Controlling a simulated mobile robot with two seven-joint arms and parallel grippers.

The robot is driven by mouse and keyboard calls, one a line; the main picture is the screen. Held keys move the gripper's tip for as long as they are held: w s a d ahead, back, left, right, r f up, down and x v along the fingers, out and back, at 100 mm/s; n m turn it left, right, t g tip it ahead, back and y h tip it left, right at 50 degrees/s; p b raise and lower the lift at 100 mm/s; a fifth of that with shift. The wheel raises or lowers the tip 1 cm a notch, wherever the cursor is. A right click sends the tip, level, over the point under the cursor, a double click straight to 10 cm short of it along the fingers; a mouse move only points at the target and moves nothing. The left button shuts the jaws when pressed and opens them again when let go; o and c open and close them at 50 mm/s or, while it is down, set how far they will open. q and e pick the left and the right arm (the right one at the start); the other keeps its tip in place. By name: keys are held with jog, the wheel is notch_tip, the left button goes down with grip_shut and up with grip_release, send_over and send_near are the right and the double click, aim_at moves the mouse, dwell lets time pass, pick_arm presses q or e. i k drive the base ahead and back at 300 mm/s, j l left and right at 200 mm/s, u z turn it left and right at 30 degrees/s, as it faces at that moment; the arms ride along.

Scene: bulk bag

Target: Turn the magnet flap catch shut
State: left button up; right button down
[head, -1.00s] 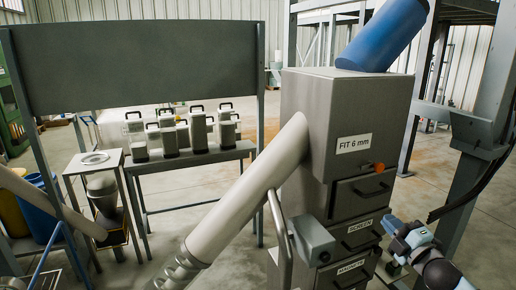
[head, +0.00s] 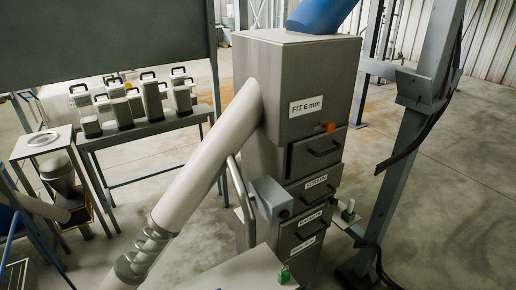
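The grey steel cabinet (head: 300,80) stands right of centre in the head view, with a stack of handled fronts. One front carries the label MAGNETS (head: 311,216). A front marked SCREEN (head: 316,181) is above it, and a plate reading FIT 6 mm (head: 306,106) is near the top. A small orange knob (head: 331,128) sits at the lower right of the upper box. I cannot tell which part is the magnet flap catch or how it is turned. Neither of my grippers shows in the view.
A thick pale pipe (head: 205,170) slopes down-left from the cabinet. A grey box (head: 271,199) on a bent rail stands before it. A bench top (head: 235,273) with a green item (head: 284,275) is at the bottom. A steel post (head: 415,130) rises at right, beyond open floor.

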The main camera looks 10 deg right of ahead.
aim_at(330, 127)
jog(key=i+j+z, duration=0.2)
jog(key=z, duration=0.25)
jog(key=i+j+z, duration=0.1)
jog(key=j+z, duration=0.15)
jog(key=z, duration=0.15)
